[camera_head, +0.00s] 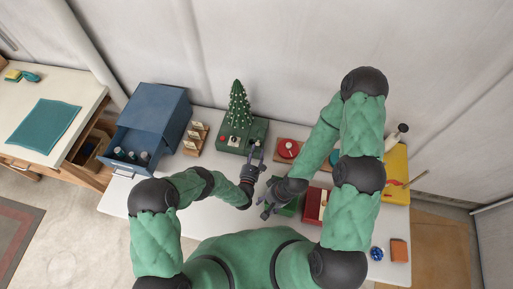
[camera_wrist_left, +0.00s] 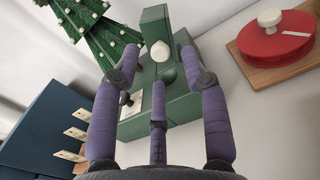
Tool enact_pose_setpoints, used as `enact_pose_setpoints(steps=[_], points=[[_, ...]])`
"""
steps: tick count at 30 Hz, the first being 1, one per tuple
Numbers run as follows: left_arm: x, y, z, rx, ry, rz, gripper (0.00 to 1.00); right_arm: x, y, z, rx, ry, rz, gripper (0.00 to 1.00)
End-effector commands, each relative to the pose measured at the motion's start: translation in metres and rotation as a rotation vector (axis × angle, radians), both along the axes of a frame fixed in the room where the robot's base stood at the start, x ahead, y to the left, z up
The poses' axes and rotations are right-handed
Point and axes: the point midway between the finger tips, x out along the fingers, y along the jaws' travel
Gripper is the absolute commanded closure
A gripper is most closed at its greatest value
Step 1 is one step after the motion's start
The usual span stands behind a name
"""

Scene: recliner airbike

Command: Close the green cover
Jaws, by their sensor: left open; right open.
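A dark green box (camera_head: 232,143) stands at the back of the white table; it also shows in the left wrist view (camera_wrist_left: 181,108). A raised green panel (camera_wrist_left: 153,20), which looks like the green cover, stands up at its right end, with a white knob in front. My left gripper (camera_head: 256,148) is open and empty, its fingers pointing at the panel and knob. The wrist view shows its purple fingers (camera_wrist_left: 158,62) spread around them; contact cannot be told. My right gripper (camera_head: 266,205) is open, lower down beside another green object (camera_head: 289,208), partly hidden by my right arm.
A decorated tree (camera_head: 239,105) rises behind the box. A blue cabinet (camera_head: 160,106) with an open drawer and a small card rack (camera_head: 195,138) stand left. A red round object (camera_head: 288,148) on a board and a red box (camera_head: 312,204) lie right. The front left table is clear.

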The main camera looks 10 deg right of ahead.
Motion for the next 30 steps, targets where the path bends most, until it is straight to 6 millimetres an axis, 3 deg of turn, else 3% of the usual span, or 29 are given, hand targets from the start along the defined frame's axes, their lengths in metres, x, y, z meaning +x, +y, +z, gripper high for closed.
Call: enact_pose_setpoints(steps=[6,17,21,22,30], points=[[0.019,-0.008,0.0,0.001,-0.001,0.0,0.56,0.0,0.0,0.0,0.0,0.0,0.0,0.44],[0.023,-0.009,0.0,0.0,0.0,0.0,0.56,0.0,0.0,0.0,0.0,0.0,0.0,0.44],[0.023,-0.009,0.0,0.001,0.0,0.0,0.95,0.0,0.0,0.0,0.0,0.0,0.0,0.44],[0.023,-0.009,0.0,0.001,0.0,0.0,1.0,0.0,0.0,0.0,0.0,0.0,0.0,0.44],[0.023,-0.009,0.0,-0.005,0.0,0.001,1.0,0.0,0.0,0.0,0.0,0.0,0.0,0.44]])
